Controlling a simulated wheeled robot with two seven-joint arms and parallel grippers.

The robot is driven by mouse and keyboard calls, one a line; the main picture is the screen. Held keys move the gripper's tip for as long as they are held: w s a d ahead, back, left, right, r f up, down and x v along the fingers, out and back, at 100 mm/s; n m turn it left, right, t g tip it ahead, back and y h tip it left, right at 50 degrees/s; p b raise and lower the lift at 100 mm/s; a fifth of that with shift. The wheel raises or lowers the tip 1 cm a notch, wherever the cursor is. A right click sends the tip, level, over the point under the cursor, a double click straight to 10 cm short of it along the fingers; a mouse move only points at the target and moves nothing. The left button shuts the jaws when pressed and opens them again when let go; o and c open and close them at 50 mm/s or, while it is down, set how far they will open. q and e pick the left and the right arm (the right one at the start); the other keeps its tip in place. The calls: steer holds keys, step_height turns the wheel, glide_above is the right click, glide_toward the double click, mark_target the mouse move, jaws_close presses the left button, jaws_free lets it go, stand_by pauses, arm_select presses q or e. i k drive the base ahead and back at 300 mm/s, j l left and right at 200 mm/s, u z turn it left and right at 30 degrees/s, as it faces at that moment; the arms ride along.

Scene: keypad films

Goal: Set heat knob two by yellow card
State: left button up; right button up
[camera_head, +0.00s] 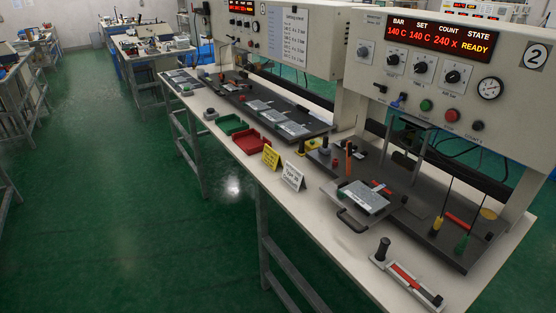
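The yellow card (271,157) stands tilted on the front of the white bench; its small print is not legible. The station panel marked 2 (535,56) is at the upper right. The knob labels are too small to read. Neither of my grippers is in view.
A white card (292,176) stands beside the yellow card. A heat-bar fixture (365,198) lies on the dark plate below the panel, with a red-striped tool (408,280) in front. Red (252,142) and green (231,124) trays are farther left. The green floor left of the bench is clear.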

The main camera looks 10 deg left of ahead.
mark_target(394, 60)
steer(key=i+j, duration=0.25)
steer(key=j, duration=0.15)
steer(key=i+j+z, duration=0.15)
steer(key=i+j, duration=0.4)
steer(key=j, duration=0.2)
steer(key=z, duration=0.05)
